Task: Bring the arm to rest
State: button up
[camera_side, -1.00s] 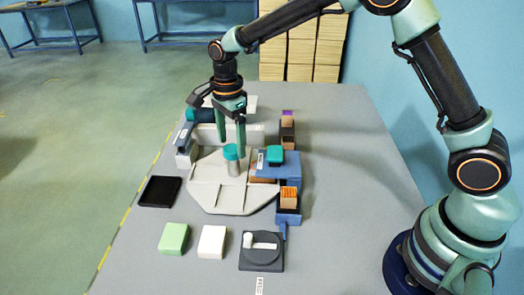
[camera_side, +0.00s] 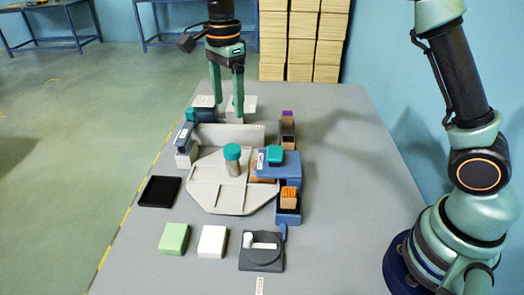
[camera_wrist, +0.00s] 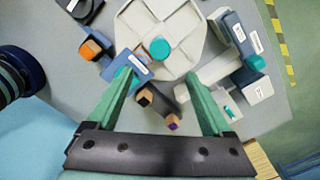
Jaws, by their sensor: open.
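My gripper (camera_side: 225,116) is raised above the far part of the table, its two green fingers apart with nothing between them. In the wrist view my gripper (camera_wrist: 158,78) also shows open and empty. A grey cylinder with a teal cap (camera_side: 232,157) stands upright on the pale, angular tray (camera_side: 215,203), apart from the fingers. The wrist view shows the teal cap (camera_wrist: 159,49) from above, beyond the fingertips. The upper part of my arm is cut off by the top of the side view.
Blue holders with orange-brown blocks (camera_side: 290,200) stand right of the tray. A black tray (camera_side: 159,191), a green block (camera_side: 174,238), a white block (camera_side: 212,241) and a dark fixture (camera_side: 262,251) lie nearer. Stacked boxes (camera_side: 302,40) stand beyond the table.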

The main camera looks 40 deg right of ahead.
jog(key=s+d+r+n+t, duration=0.3)
jog(key=s+d+r+n, duration=0.3)
jog(key=s+d+n, duration=0.3)
jog(key=s+d+f+n+t, duration=0.2)
jog(key=s+d+f+n, duration=0.1)
jog(key=s+n, duration=0.6)
jog(key=shift+s+t, duration=0.3)
jog(key=shift+s, duration=0.15)
